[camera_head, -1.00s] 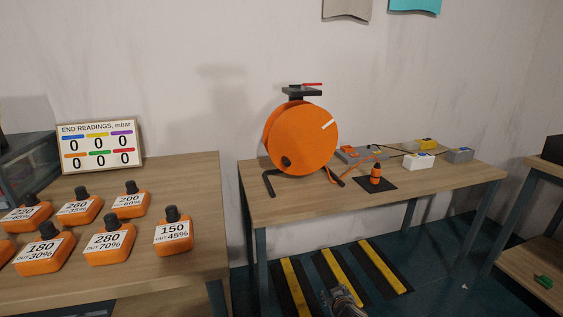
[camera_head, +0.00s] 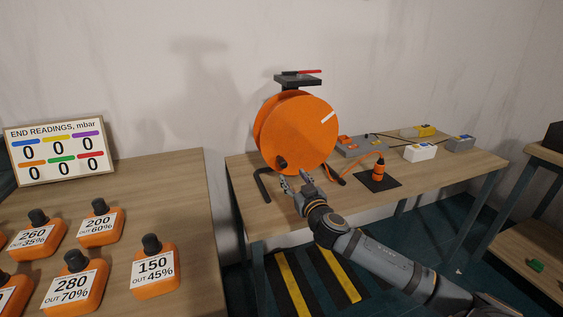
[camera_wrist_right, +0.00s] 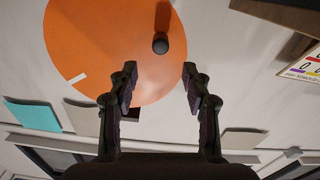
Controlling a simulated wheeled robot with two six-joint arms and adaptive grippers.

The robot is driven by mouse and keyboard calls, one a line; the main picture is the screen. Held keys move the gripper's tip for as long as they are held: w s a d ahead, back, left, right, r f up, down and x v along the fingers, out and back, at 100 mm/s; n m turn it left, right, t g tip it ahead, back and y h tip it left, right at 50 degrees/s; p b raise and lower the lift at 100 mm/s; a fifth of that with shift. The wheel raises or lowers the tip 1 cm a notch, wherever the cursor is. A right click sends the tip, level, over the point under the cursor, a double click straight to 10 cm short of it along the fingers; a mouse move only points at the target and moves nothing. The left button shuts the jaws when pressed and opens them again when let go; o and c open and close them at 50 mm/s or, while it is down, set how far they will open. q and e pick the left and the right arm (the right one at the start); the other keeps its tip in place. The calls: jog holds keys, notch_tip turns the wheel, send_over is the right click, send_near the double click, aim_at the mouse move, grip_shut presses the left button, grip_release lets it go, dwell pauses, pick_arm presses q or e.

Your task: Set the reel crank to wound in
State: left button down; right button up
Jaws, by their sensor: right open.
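The orange cable reel (camera_head: 298,132) stands on the right-hand wooden table in the head view, with a white stripe on its face. Its dark crank knob (camera_head: 281,161) is at the lower left of the disc. A dark plate with a red lever (camera_head: 309,72) sits on top. My right gripper (camera_head: 295,180) is open just in front of and below the knob, apart from it. In the right wrist view the disc (camera_wrist_right: 110,45) and the knob (camera_wrist_right: 160,43) lie beyond the open, empty fingers. My left gripper is not in view.
An orange connector on a black mat (camera_head: 378,182) stands right of the reel. Grey, white and yellow boxes (camera_head: 420,152) with cables lie behind it. The left table holds several orange labelled weights (camera_head: 156,270) and a readings board (camera_head: 58,150).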

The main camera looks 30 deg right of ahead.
aim_at(284, 165)
jog(key=x, duration=0.7)
jog(key=shift+w+f, duration=0.1)
jog(key=shift+w, duration=0.05)
jog(key=shift+p+x, duration=0.35)
jog(key=shift+x, duration=0.8)
jog(key=shift+w+f, duration=0.1)
jog(key=shift+w, duration=0.3)
jog(key=c, duration=0.4)
grip_shut()
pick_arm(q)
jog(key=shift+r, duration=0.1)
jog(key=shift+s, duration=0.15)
